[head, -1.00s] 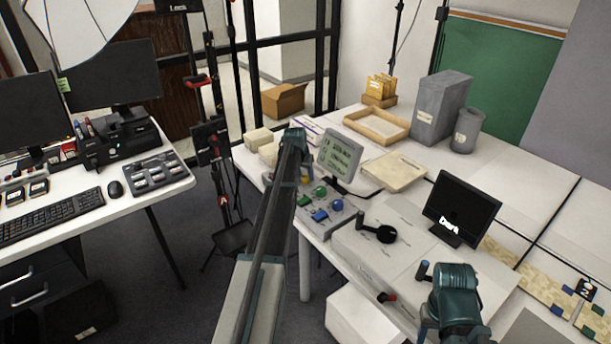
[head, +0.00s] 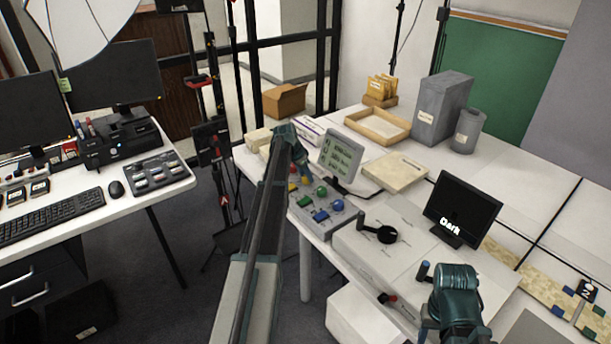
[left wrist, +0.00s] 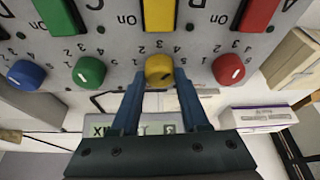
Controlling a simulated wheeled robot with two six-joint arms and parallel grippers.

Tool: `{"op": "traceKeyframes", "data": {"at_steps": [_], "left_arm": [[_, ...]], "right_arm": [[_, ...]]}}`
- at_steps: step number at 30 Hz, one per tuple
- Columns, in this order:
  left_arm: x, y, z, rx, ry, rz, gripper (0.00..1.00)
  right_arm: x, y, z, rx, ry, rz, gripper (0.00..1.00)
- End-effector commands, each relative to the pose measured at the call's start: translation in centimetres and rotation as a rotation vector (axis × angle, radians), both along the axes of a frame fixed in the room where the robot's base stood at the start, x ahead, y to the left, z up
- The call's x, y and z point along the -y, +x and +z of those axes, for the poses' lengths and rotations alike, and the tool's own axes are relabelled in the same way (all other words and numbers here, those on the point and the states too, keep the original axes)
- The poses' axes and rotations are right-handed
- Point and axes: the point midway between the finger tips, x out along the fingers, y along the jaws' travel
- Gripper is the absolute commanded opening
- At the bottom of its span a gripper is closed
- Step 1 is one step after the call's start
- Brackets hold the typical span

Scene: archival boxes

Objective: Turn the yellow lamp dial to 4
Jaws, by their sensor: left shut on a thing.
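The yellow lamp dial (left wrist: 159,68) is on the grey control panel (left wrist: 115,40), below a yellow switch (left wrist: 159,15) in the left wrist view. My left gripper (left wrist: 159,76) has one finger on each side of the dial and is shut on it. Small numbers surround the dial; I cannot read which one its pale mark meets. In the head view, my left gripper (head: 300,163) is over the panel's far left part, and my arm hides some of it. My right arm shows at lower right, but its fingers are not seen.
A red dial (left wrist: 229,69) and a green dial (left wrist: 89,72) flank the yellow one; a blue dial (left wrist: 26,74) is farther left. A tilted display (head: 341,157) stands behind the panel. A black monitor (head: 461,208) reads "Dark". A wooden tray (head: 383,127) lies farther back.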

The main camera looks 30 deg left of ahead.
Motion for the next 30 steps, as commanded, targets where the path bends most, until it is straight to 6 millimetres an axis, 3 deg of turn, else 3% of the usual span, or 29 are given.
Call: {"op": "traceKeyframes", "data": {"at_steps": [8,9,14,30], "left_arm": [[0.0,-0.1,0.0,-0.002,0.001,0.0,0.0],[0.0,-0.1,0.0,-0.002,0.001,0.0,0.47],[0.0,-0.1,0.0,-0.001,0.0,0.0,0.75],[-0.1,-0.4,1.1,-0.001,0.0,0.001,0.75]], "right_arm": [[0.0,0.0,0.0,0.0,0.0,0.0,0.5],[0.0,0.0,0.0,0.0,0.0,0.0,0.5],[0.0,0.0,0.0,0.0,0.0,0.0,0.5],[0.0,0.0,1.1,0.0,0.0,0.0,0.5]]}}
